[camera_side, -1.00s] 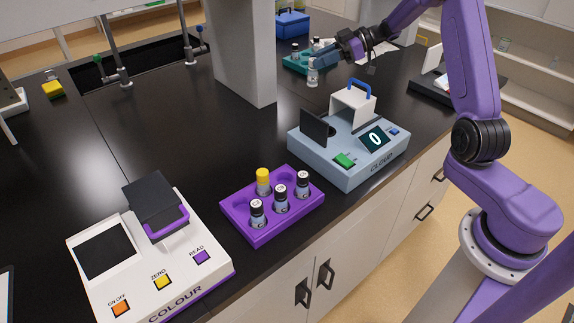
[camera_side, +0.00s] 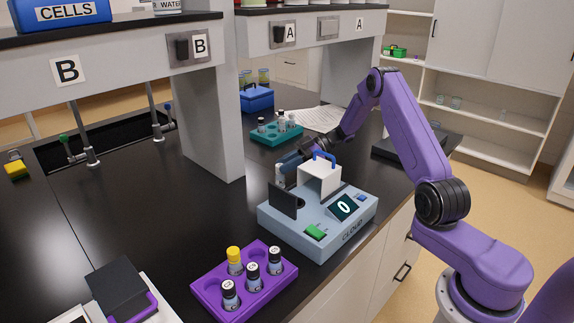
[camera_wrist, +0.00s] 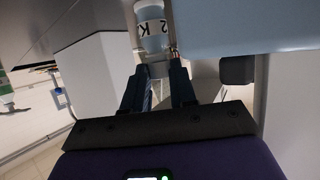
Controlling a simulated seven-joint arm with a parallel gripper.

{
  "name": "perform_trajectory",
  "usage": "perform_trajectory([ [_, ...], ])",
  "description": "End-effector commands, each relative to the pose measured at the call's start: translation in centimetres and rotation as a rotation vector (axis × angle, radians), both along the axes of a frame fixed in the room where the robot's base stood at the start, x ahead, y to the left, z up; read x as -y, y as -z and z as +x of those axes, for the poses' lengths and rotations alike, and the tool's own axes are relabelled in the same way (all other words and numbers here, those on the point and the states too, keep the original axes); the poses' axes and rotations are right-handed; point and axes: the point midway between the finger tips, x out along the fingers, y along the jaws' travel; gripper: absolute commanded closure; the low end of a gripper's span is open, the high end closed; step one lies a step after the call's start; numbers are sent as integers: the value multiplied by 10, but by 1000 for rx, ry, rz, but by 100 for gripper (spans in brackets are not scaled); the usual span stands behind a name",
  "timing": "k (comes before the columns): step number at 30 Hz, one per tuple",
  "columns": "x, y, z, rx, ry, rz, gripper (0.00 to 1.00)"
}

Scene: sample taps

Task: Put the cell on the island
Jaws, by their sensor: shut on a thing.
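My gripper (camera_side: 288,164) is behind the light-blue CLOUD meter (camera_side: 330,222), close to its white housing with the blue handle. In the wrist view my gripper (camera_wrist: 157,72) is shut on a small clear vial, the cell (camera_wrist: 150,28), which has a white label with dark characters. In the side view the cell (camera_side: 280,177) shows only in part beside the fingers, above the black island top (camera_side: 170,215). I cannot tell whether it touches the top.
A purple rack (camera_side: 207,288) holds several vials, one yellow-capped. A teal rack (camera_side: 262,138) with vials stands behind my gripper, near a blue box (camera_side: 257,98). A grey pillar (camera_side: 205,110) rises left of it. The black top left of the meter is clear.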

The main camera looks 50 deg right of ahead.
Motion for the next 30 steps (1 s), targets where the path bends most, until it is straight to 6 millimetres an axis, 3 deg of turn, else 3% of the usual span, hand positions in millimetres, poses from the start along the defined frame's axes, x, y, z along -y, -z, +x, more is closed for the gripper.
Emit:
perform_trajectory([
  [11,0,4,0,1,0,0,100],
  [12,0,4,0,1,0,0,64],
  [14,0,4,0,2,-1,-1,48],
  [25,0,0,0,3,0,-2,48],
  [30,19,-8,-10,2,2,-1,48],
])
